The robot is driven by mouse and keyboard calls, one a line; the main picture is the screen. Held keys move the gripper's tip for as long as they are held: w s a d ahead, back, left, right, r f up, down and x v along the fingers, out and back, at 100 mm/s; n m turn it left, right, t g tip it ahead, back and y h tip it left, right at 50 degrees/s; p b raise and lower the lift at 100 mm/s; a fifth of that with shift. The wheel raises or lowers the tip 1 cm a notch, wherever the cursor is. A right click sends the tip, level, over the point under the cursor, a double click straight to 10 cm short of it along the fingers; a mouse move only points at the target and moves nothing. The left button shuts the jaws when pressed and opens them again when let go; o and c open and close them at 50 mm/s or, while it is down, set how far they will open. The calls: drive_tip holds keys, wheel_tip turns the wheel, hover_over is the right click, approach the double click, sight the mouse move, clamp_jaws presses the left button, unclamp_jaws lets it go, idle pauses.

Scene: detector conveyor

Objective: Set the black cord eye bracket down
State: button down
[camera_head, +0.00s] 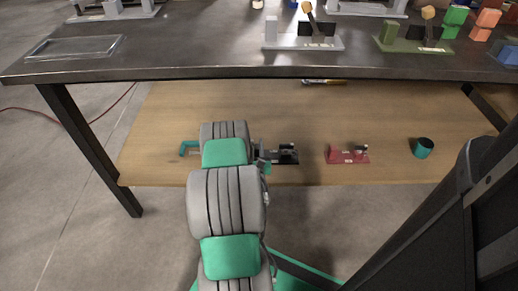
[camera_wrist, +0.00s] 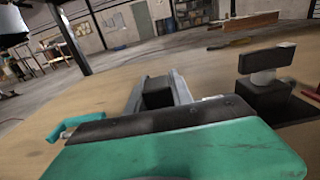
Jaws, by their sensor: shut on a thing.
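My gripper (camera_wrist: 157,92) reaches low over the wooden shelf under the dark table. In the wrist view its two grey fingers are shut on a dark block, which I take for the black cord eye bracket (camera_wrist: 158,93). Only its near part shows between the fingers, and its underside is hidden, so I cannot tell whether it touches the shelf (camera_head: 385,110). In the head view my arm covers most of the gripper and the held piece.
A black fixture (camera_head: 286,154) stands close right of my gripper; it also shows in the wrist view (camera_wrist: 265,95). Farther right are a red fixture (camera_head: 347,156) and a teal cylinder (camera_head: 422,148). The table (camera_head: 200,68) overhangs the shelf.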

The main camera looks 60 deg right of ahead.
drive_tip(key=shift+w+d+f+p, duration=0.1)
drive_tip(key=shift+d+f+p, duration=0.25)
drive_tip(key=shift+d+f, duration=0.65)
drive_tip(key=shift+w+d+f+p, duration=0.1)
drive_tip(key=shift+d+f+p, duration=0.2)
drive_tip(key=shift+d+f, duration=0.65)
drive_tip(key=f+b, duration=0.1)
drive_tip(key=f, duration=0.1)
drive_tip(key=f+b, duration=0.1)
drive_tip(key=f, duration=0.1)
drive_tip(key=shift+a+b, duration=0.2)
drive_tip(key=shift+b, duration=0.2)
drive_tip(key=shift+r, duration=0.25)
drive_tip(key=shift+f, duration=0.35)
